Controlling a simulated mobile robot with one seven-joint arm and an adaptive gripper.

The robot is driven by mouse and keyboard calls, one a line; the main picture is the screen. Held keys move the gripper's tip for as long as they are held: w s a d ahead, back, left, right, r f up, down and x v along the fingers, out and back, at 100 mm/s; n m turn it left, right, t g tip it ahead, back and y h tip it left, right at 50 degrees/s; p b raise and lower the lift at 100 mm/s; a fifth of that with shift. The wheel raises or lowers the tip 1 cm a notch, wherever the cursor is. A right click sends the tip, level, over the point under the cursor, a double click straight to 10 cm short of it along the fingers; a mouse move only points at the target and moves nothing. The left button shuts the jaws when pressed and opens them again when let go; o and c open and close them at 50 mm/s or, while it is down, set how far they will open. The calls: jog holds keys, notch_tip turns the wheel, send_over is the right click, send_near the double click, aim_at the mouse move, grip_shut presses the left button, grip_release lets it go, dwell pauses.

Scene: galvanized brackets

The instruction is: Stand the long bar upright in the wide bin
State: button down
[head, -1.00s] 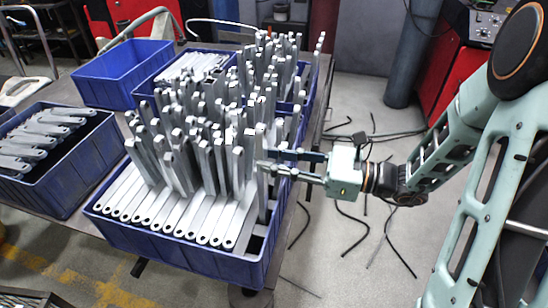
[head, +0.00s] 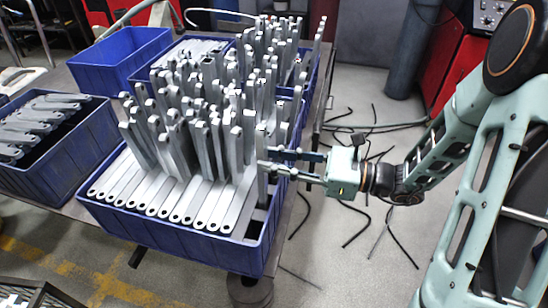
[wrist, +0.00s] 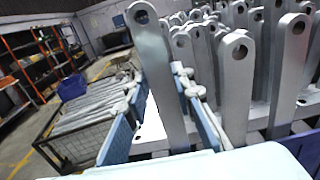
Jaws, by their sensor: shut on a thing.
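My gripper (head: 272,161) reaches in level from the right and is shut on a long grey bar (head: 262,188). The bar stands upright at the right end of the front blue bin (head: 165,236). In the wrist view the held bar (wrist: 158,72) rises between the two fingers (wrist: 160,112), with a hole near its rounded top and a slight tilt in the picture. The bar's lower end is inside the bin. I cannot tell whether it touches the floor of the bin.
Many upright bars (head: 208,150) crowd the bin to the left of the held bar, and a row of flat bars (head: 165,190) lies in front of them. More blue bins stand behind and left (head: 100,150). A dark gap (head: 255,222) shows at the bin's right front corner.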

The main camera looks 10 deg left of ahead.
dwell(0.3)
jog(key=c, duration=1.6)
grip_release()
jog(key=shift+d, duration=0.1)
jog(key=d, duration=0.8)
jog(key=s+d, duration=0.1)
jog(key=d, duration=0.2)
jog(key=shift+d, duration=0.4)
